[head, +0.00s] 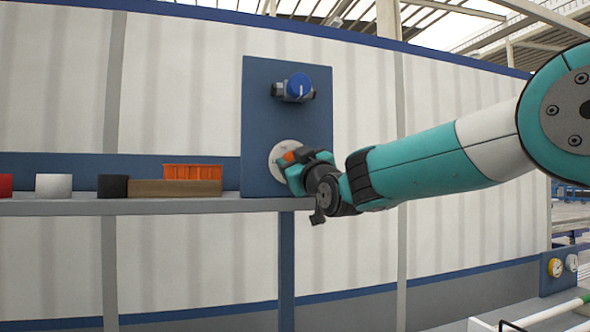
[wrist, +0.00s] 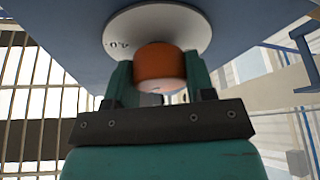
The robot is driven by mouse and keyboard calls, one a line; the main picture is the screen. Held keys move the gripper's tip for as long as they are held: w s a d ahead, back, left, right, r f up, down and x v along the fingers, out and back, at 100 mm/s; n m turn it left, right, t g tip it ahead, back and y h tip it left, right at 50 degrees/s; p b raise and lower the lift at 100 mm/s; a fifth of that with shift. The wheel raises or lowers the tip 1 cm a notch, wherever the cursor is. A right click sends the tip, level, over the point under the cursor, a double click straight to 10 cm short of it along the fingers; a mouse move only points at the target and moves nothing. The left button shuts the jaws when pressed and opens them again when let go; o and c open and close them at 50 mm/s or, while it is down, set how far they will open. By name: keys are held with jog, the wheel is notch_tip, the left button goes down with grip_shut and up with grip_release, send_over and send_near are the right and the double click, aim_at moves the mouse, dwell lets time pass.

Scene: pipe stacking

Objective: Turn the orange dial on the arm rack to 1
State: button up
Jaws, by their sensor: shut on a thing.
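The orange dial (head: 290,156) sits on a round pale scale plate (head: 277,150) low on the blue panel (head: 287,90). In the wrist view the dial (wrist: 160,64) is between the two teal fingers of my gripper (wrist: 158,78), which is shut on it. Part of the scale plate (wrist: 165,22) shows there, with a small marking that looks like "0" at its left. The dial's pointer and the 1 mark are not clear in either view. In the head view my gripper (head: 293,170) hides much of the dial.
The shelf (head: 130,206) to the left carries an orange bin (head: 192,172), a brown block (head: 175,188), a black cup (head: 112,186), and a white cup (head: 54,186). Gauges (head: 556,267) stand at lower right.

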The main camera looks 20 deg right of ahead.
jog(key=n+b, duration=0.1)
jog(key=n+y+b, duration=0.1)
jog(key=n+g+b, duration=0.1)
jog(key=shift+d+f+n+y, duration=0.1)
jog(key=shift+f+n+y, duration=0.15)
jog(key=shift+n+y, duration=0.15)
jog(key=n+g+y+b, duration=0.1)
jog(key=n+b, duration=0.2)
jog(key=n, duration=0.1)
jog(key=shift+r, duration=0.1)
jog(key=n+g+b, duration=0.1)
jog(key=n, duration=0.2)
jog(key=n+g+b, duration=0.1)
jog(key=n, duration=0.3)
jog(key=shift+r+g, duration=0.2)
jog(key=shift+g, duration=0.2)
jog(key=n+g, duration=0.1)
jog(key=n, duration=0.3)
jog(key=shift+h, duration=0.4)
jog(key=shift+n+g+h, duration=0.8)
jog(key=shift+n+h, duration=0.1)
jog(key=shift+n, duration=0.8)
jog(key=o, duration=0.9)
